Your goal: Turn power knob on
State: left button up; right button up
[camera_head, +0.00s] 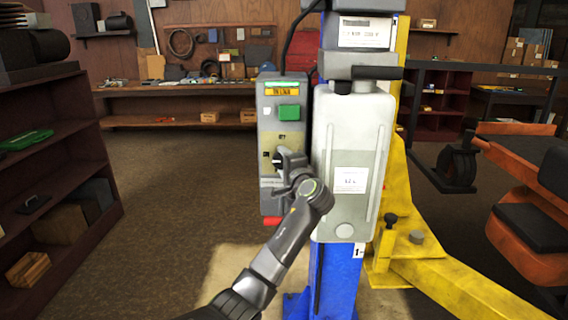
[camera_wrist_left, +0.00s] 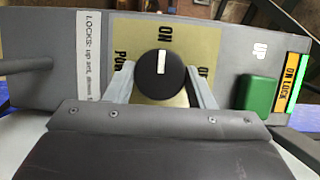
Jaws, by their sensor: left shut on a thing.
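The power knob (camera_wrist_left: 160,77) is round and black with a white pointer line. It sits on a yellowish label plate (camera_wrist_left: 185,45) on the grey control box (camera_head: 268,125). In the left wrist view the pointer is toward the word ON; OFF is to the right and POWER to the left. My left gripper (camera_head: 284,166) reaches the box's lower half, and its fingers (camera_wrist_left: 161,88) are closed on the knob from both sides. In the head view the gripper mostly hides the knob. My right gripper is not in view.
A green UP button (camera_wrist_left: 261,95) and a lit "ON LOCK" sign (camera_wrist_left: 296,85) are on the same box. A grey-white tank (camera_head: 345,130) stands right of the box on a blue post (camera_head: 335,275). Yellow lift arms (camera_head: 460,290) extend right. Shelves (camera_head: 60,150) stand left.

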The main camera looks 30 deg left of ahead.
pick_arm(q)
jog(key=shift+f, duration=0.15)
jog(key=o, duration=1)
jog(key=shift+c, duration=0.2)
jog(key=shift+s+d, duration=0.1)
jog(key=b+v, duration=0.4)
jog(key=v, duration=1.3)
